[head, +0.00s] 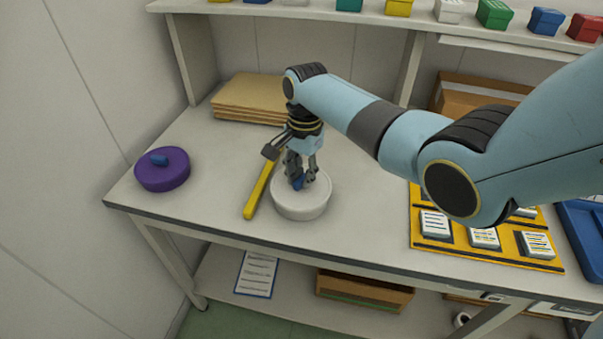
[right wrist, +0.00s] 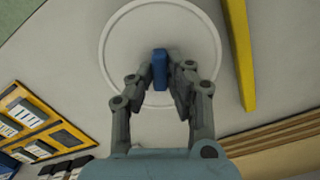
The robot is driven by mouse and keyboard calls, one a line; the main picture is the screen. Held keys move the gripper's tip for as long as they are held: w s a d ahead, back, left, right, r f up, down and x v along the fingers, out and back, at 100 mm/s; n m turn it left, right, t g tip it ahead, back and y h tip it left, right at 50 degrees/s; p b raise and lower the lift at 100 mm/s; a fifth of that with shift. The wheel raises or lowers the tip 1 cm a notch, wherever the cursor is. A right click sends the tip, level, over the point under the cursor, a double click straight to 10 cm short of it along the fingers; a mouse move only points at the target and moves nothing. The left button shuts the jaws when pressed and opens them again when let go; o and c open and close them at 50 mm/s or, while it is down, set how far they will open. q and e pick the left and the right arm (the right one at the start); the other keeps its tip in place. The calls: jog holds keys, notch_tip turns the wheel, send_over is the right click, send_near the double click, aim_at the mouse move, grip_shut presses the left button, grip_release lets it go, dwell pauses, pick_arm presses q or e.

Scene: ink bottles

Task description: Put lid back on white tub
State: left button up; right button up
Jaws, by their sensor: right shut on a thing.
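The white tub (head: 301,207) stands on the table, left of the middle of the head view. Its round white lid (head: 318,188) is at the top of the tub, and I see no clear gap between them. The lid fills the upper middle of the right wrist view (right wrist: 112,65), with a blue knob (right wrist: 160,69) at its centre. My right gripper (head: 298,182) points down over the lid, its fingers closed on the blue knob; it also shows in the right wrist view (right wrist: 161,85). My left gripper is out of view.
A yellow bar (head: 259,190) lies close to the tub's left. A purple tub (head: 162,172) with a blue knob stands near the left table edge. Flat cardboard (head: 245,97) lies behind. A yellow tray (head: 455,255) with labelled blocks is right. The table between the purple tub and bar is clear.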

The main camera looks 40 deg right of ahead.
jog(key=o, duration=1.3)
notch_tip(320, 180, up, 3)
jog(key=p, duration=0.3)
jog(key=shift+r+p, duration=1.05)
jog(key=shift+r, duration=0.95)
